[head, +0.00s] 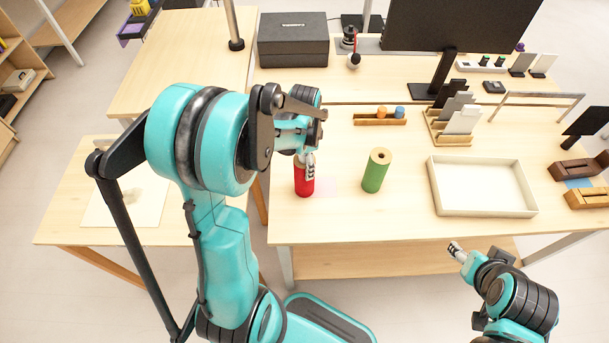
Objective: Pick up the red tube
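The red tube (304,187) stands upright near the front left of the main table, beside a pale pink patch. My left gripper (309,166) is at its upper part, with a finger overlapping the tube in the picture. The tube's top and the other finger are hidden by the gripper and arm, so I cannot tell whether it is open or shut on the tube. My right gripper (456,250) is low at the right, in front of the table edge and away from the tube. Its finger gap is too small to judge.
A green tube (374,172) stands just right of the red one. A white tray (483,212) lies farther right. A wooden holder (381,120) with small coloured pieces, a card rack (438,136), a black box (293,50) and a monitor (455,25) are behind.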

